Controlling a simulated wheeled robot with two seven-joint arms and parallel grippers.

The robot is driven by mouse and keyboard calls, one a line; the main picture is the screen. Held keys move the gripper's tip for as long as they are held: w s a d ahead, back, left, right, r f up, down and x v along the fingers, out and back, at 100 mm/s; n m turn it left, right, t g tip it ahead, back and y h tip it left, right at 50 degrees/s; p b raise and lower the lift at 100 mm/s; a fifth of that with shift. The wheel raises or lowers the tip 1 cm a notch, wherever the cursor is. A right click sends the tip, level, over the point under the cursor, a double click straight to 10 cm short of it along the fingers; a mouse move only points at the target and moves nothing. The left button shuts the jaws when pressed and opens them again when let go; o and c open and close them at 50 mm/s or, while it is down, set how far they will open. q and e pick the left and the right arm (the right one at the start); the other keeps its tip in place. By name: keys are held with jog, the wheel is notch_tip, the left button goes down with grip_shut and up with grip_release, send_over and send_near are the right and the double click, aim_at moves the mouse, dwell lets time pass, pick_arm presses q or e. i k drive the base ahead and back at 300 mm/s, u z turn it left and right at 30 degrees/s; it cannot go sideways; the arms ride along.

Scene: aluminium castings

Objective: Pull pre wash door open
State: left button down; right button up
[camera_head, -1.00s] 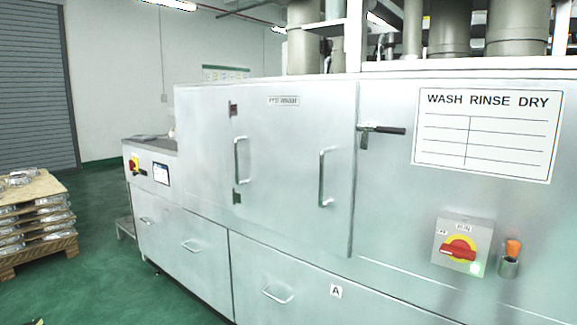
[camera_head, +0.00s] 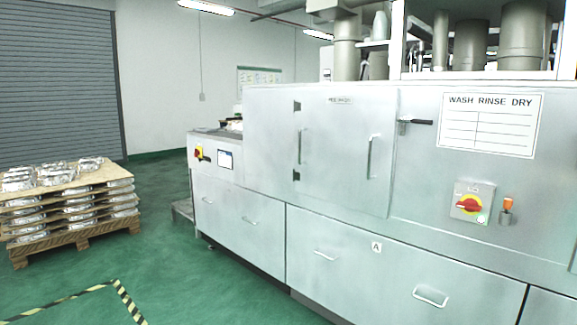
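The pre wash door (camera_head: 341,155) is a flat metal panel on the front of the large washing machine, with a small label (camera_head: 340,100) near its top. It looks shut, flush with the machine. A vertical bar handle (camera_head: 373,156) is near its right edge. Another vertical handle (camera_head: 299,153) is further left, beside two small dark hinge-like pieces at the seam. A dark lever latch (camera_head: 415,122) sticks out to the right of the door's upper right edge. Neither of my grippers shows.
Drawer-like panels with handles line the machine's lower front (camera_head: 365,270). A pallet of castings (camera_head: 75,240) stands at left. Green floor (camera_head: 190,285) is clear before the machine, with striped tape (camera_head: 126,300).

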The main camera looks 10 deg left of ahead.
aim_at(345, 137)
jog(key=z, duration=0.85)
jog(key=i, duration=1.3)
jog(key=u, duration=0.3)
